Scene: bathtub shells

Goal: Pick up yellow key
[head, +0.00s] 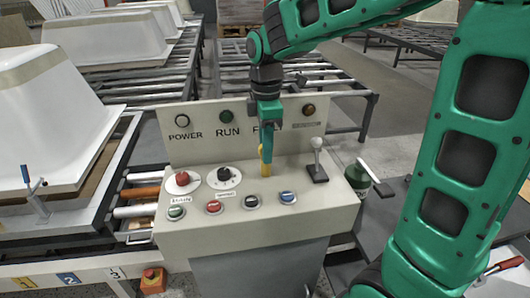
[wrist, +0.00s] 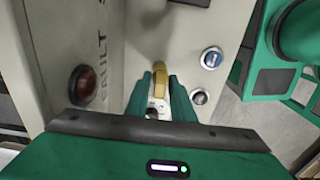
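The yellow key (head: 265,166) stands upright in the sloped top of the control panel (head: 250,222), left of a grey-knobbed lever. In the wrist view the yellow key (wrist: 152,73) shows just beyond and between my two green fingertips. My gripper (head: 267,148) points down at the key from above, close to its top. In the wrist view my gripper (wrist: 159,78) has a gap between its fingers, with a pale patch and a dark spot seen through it. I cannot tell whether a finger touches the key. The key's lower end is hidden in the wrist view.
A lever (head: 317,160) stands right of the key. A red knob (head: 182,179), a black dial (head: 224,174) and several buttons sit on the panel. An upright sign plate (head: 200,150) rises behind. A white tub shell (head: 50,115) is at left; a green-and-white cylinder (head: 357,178) is at right.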

